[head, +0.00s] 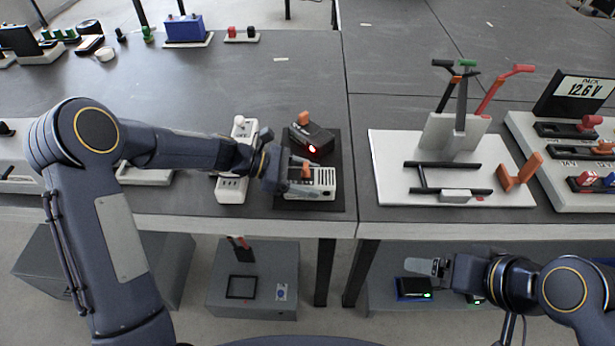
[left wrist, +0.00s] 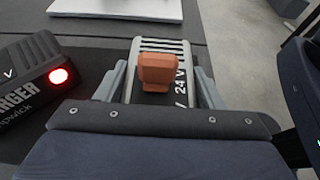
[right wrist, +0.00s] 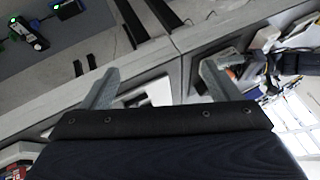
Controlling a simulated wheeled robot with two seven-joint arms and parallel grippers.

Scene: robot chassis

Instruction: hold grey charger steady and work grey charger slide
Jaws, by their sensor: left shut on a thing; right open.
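The grey charger (head: 325,180) lies on a dark mat (head: 337,203) near the table's front edge. Its vented light-grey body also shows in the left wrist view (left wrist: 183,48), with "24 V" lettering on a dark strip. Its orange slide knob (left wrist: 157,71) stands up from that strip. My left gripper (head: 300,180) is shut on the grey charger, one finger on each side of its body. My right gripper (head: 430,267) is open and empty, low at the right in front of the table; its two spread fingers show in the right wrist view (right wrist: 160,85).
A black charger (head: 313,140) with a lit red lamp and orange knob sits just behind the grey one. A grey device (head: 232,188) stands left. A white board (head: 390,160) with levers lies right, beside a 12.6 V battery panel (head: 560,120). Grey boxes (head: 255,300) stand below.

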